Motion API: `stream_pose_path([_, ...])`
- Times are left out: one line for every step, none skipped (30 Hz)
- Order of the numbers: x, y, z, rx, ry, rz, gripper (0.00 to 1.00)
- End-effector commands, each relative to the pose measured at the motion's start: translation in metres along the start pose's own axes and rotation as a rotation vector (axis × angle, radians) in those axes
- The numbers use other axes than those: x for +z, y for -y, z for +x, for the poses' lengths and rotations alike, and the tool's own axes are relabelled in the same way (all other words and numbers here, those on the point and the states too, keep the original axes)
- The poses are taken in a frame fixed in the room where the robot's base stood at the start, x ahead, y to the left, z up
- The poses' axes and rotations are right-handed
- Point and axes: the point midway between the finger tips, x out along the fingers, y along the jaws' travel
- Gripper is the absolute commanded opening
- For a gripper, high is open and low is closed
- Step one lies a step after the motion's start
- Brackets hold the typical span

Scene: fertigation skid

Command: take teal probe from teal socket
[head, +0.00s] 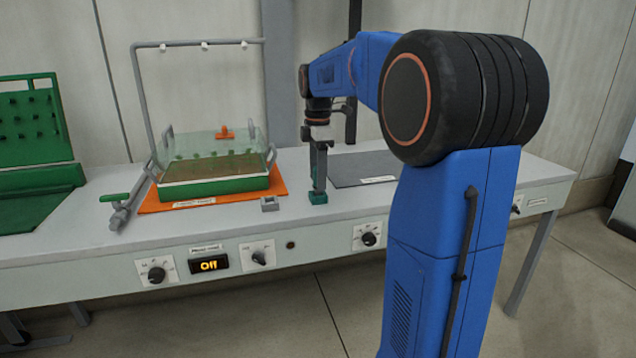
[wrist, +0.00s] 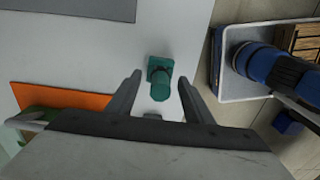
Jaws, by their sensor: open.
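The teal probe (wrist: 161,90) stands in the teal socket (wrist: 154,66) near the front edge of the bench. The wrist view looks down on the probe, which lies between my two fingers. In the head view the teal socket (head: 318,198) is right below my gripper (head: 319,180), and the fingers hide most of the probe. My gripper (wrist: 160,77) is open and points down, with a gap showing on each side of the probe. I cannot tell how far down the probe the fingertips reach.
A small grey socket (head: 270,204) is just left of the teal one. Further left, a green tray with a clear cover (head: 215,170) stands on an orange mat (head: 270,188). A dark grey mat (head: 365,168) lies behind right. Knobs and an "Off" display (head: 209,264) line the bench front.

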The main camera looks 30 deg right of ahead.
Motion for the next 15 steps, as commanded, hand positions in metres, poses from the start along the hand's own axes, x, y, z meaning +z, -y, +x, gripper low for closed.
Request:
stream_pose_path([0.0,0.0004,0.004,-0.001,0.0,0.0,0.47])
stream_pose_path([0.0,0.0004,0.0054,-0.001,0.0,0.0,0.47])
stream_pose_path([0.0,0.0003,0.0067,-0.001,0.0,0.0,0.47])
stream_pose_path([0.0,0.0003,0.0072,-0.001,0.0,0.0,0.47])
stream_pose_path([0.0,0.0002,0.0075,0.0,0.0,0.0,0.47])
stream_pose_path([0.0,0.0002,0.0075,0.0,0.0,0.0,0.47])
stream_pose_path([0.0,0.0001,0.0075,0.0,0.0,0.0,0.47])
stream_pose_path([0.0,0.0001,0.0074,0.0,0.0,0.0,0.47])
stream_pose_path([0.0,0.0001,0.0074,0.0,0.0,0.0,0.47])
stream_pose_path([0.0,0.0001,0.0073,0.0,0.0,0.0,0.47])
stream_pose_path([0.0,0.0001,0.0073,0.0,0.0,0.0,0.4])
stream_pose_path([0.0,0.0001,0.0073,0.0,0.0,0.0,0.3])
stream_pose_path([0.0,0.0001,0.0073,0.0,0.0,0.0,0.23])
stream_pose_path([0.0,0.0001,0.0073,0.0,0.0,0.0,0.16])
stream_pose_path([0.0,0.0001,0.0072,0.0,0.0,0.0,0.06])
